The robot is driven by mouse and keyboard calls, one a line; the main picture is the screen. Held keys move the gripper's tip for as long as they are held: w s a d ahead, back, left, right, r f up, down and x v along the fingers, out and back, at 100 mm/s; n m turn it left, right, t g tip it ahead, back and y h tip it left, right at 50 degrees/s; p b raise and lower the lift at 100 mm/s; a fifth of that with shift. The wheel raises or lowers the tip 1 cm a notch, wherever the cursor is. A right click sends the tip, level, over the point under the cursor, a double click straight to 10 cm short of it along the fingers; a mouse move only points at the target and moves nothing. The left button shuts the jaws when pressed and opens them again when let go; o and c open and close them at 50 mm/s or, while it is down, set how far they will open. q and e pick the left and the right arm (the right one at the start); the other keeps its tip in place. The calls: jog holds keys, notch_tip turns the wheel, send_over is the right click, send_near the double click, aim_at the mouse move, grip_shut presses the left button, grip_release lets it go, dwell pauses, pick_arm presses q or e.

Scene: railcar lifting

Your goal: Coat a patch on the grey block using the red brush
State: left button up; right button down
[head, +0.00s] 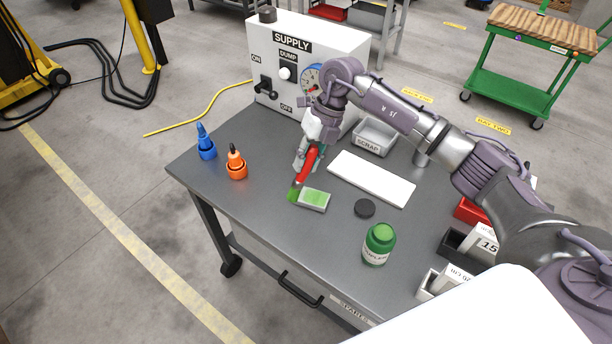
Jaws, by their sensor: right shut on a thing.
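My right gripper (305,158) is shut on the red brush (307,166) and holds it tilted. The brush's green-tipped end (293,194) points down to the left edge of the grey block (316,208). I cannot tell whether it touches the block. The grey block lies flat on the table and has a green patch (316,197) on its top. A green jar (379,244) with a white label stands open toward the front right. A black round lid (365,208) lies on the table between jar and block. My left gripper is not in view.
A white supply box (300,60) stands at the back. A white plate (371,178) and a scrap tray (374,138) lie right of the block. Orange (236,163) and blue (206,142) bottles stand at left. The table's front left (250,215) is clear.

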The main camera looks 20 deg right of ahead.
jog(key=d+t+b, duration=0.1)
jog(key=b, duration=0.2)
jog(key=w+d+f+t+y+b, duration=0.1)
jog(key=d+b, duration=0.1)
jog(key=b, duration=0.1)
jog(key=w+d+f+t+b, duration=0.1)
jog(key=b, duration=0.2)
jog(key=shift+d+m+t+y+b, duration=0.3)
jog(key=shift+d+m+t, duration=0.1)
